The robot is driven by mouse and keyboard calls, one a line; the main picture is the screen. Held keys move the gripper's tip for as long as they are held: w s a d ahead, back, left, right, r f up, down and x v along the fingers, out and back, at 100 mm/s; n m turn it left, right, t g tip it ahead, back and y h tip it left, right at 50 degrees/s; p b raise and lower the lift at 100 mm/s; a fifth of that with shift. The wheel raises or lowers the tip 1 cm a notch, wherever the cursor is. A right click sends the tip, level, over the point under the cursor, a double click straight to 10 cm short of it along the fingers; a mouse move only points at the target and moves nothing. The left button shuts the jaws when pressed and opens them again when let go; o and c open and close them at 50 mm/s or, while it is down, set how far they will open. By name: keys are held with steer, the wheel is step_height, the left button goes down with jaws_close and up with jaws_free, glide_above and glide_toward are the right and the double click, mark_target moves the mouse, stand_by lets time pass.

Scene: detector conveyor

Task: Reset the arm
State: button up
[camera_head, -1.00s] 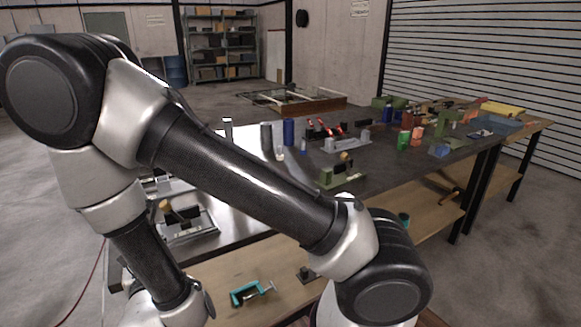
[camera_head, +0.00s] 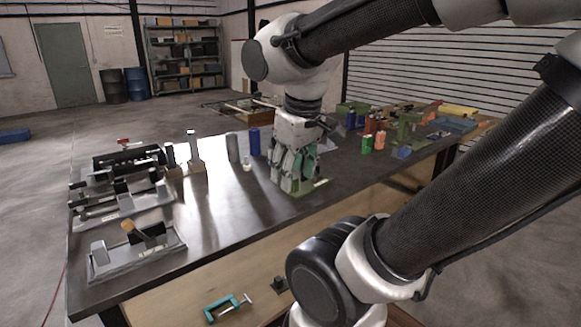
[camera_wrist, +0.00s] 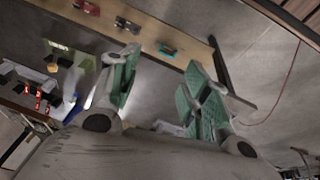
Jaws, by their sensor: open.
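My gripper (camera_head: 292,180) is at the end of my arm, over the dark workbench (camera_head: 215,215) near its front edge in the head view. Its fingers point down, spread apart, with nothing seen between them. It hides part of a green fixture on the bench. My arm reaches across the top and right of the head view.
Metal fixtures (camera_head: 140,250) stand at the bench's left end. Blue (camera_head: 254,141) and grey (camera_head: 232,147) cylinders stand behind my gripper. Green and orange cans (camera_head: 367,145) stand to its right. A teal clamp (camera_head: 227,307) lies on the lower shelf.

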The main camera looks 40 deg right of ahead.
steer(key=shift+s+a+r+m+t+y, duration=0.2)
steer(key=shift+a+r+m+t+y, duration=0.35)
steer(key=shift+t, duration=0.25)
